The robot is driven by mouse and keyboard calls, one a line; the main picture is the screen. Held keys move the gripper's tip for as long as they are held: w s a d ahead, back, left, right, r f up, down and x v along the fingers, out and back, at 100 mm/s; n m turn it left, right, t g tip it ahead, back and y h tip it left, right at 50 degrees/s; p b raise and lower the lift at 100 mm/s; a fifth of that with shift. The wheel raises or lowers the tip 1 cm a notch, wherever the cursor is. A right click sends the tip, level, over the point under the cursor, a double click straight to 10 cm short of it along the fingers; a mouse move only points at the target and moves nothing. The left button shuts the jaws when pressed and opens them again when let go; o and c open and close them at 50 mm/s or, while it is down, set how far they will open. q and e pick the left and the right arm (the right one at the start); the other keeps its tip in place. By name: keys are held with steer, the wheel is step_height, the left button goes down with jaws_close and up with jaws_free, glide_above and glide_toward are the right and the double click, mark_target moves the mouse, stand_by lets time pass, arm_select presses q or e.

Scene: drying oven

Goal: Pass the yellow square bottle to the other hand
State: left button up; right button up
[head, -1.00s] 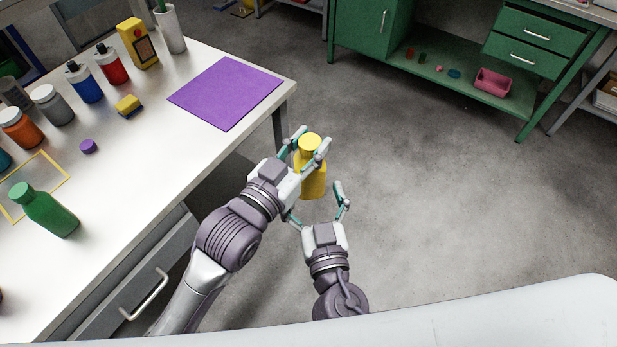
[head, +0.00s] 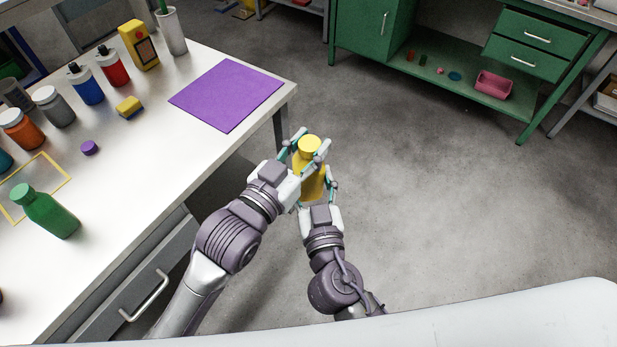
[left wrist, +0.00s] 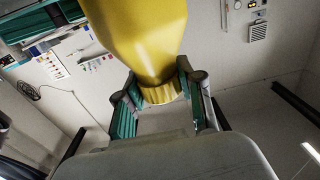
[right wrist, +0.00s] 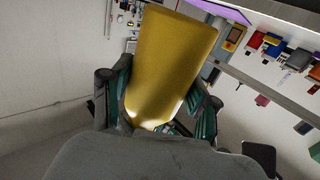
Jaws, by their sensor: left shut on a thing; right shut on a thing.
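My right gripper (head: 318,188) is shut on the lower body from below the left one. In the right wrist view its fingers (right wrist: 160,105) lie on both sides of the bottle (right wrist: 168,62). Part of the bottle is hidden behind the fingers in the head view.
The white table (head: 150,180) stands at the left with a purple mat (head: 227,94), a green bottle (head: 46,211), a yellow sponge (head: 129,106) and several other bottles. A green workbench (head: 470,95) stands at the back right. Open floor lies to the right.

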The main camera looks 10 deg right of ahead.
arm_select(q)
steer(key=o, duration=1.2)
steer(key=shift+d, duration=0.1)
steer(key=shift+o, duration=0.2)
steer(key=shift+s, duration=0.1)
steer(key=v, duration=1.2)
steer(key=w+a+f+n+g+y, duration=0.1)
steer(key=w+a+f+y, duration=0.2)
steer(key=f, duration=0.7)
steer(key=w+a+f+n+g+y, duration=0.1)
steer(key=w+a+f+y, duration=0.15)
steer(key=f, duration=0.85)
steer(key=s+a+f+n+g+y, duration=0.15)
steer(key=a+f, duration=0.25)
steer(key=f, duration=0.6)
steer(key=s+a+f+g+y, duration=0.2)
steer(key=s+a+f, duration=0.15)
steer(key=f, duration=0.75)
steer(key=s+a+f+n+g+y, duration=0.1)
steer(key=s+a+f+g+y, duration=0.3)
steer(key=s+f, duration=0.8)
steer(key=s+a+f+g, duration=0.1)
steer(key=s+f, duration=0.3)
steer(key=s, duration=0.4)
steer(key=s+a+f+n+g+h, duration=0.1)
steer(key=s+f, duration=0.3)
steer(key=s, duration=0.4)
steer(key=shift+s+a+f+g, duration=0.35)
steer(key=shift+a+g, duration=0.3)
steer(key=shift+a, duration=0.25)
